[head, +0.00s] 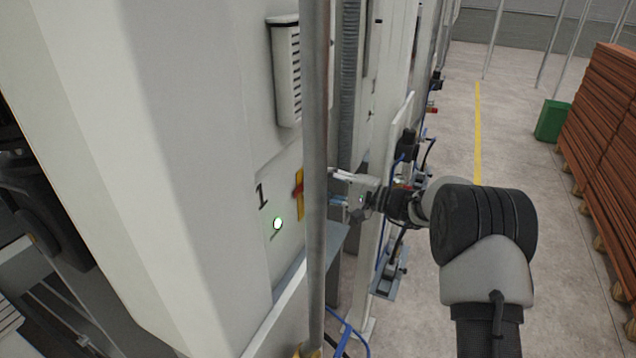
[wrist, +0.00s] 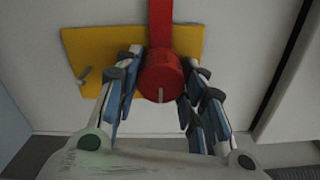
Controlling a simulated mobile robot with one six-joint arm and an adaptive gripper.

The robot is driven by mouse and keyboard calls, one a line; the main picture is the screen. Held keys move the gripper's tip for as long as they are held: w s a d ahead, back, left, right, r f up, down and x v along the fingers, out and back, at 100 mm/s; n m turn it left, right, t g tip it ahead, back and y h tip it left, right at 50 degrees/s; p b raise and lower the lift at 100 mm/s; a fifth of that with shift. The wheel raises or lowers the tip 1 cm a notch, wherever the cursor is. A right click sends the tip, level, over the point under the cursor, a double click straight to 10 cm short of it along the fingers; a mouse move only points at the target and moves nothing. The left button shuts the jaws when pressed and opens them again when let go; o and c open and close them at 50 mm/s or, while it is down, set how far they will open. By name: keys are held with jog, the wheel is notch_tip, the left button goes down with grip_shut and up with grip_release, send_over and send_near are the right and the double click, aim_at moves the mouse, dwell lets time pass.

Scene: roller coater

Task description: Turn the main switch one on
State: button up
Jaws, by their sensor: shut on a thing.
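The main switch one is a red rotary knob (wrist: 161,75) on a yellow plate (wrist: 85,45). In the wrist view a red bar runs from the knob to the top edge of the picture, and a short pale mark shows on its near side. My gripper (wrist: 163,64) is shut on the knob, with fingers on its left and right sides. In the head view the switch (head: 298,193) sits beside a black "1" on the white panel, partly hidden by a grey pole. My gripper (head: 340,188) reaches in from the right, its fingertips hidden behind that pole.
The grey vertical pole (head: 315,150) stands close in front of the panel. A vented box (head: 287,75) is above. Blue hoses hang below my arm. Open floor (head: 450,130) lies right, before stacked brown boards (head: 610,130).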

jog(key=o, duration=1)
jog(key=shift+o, duration=0.2)
jog(key=shift+d, duration=0.15)
jog(key=v, duration=1.1)
jog(key=shift+s+d, duration=0.15)
jog(key=shift+d, duration=0.2)
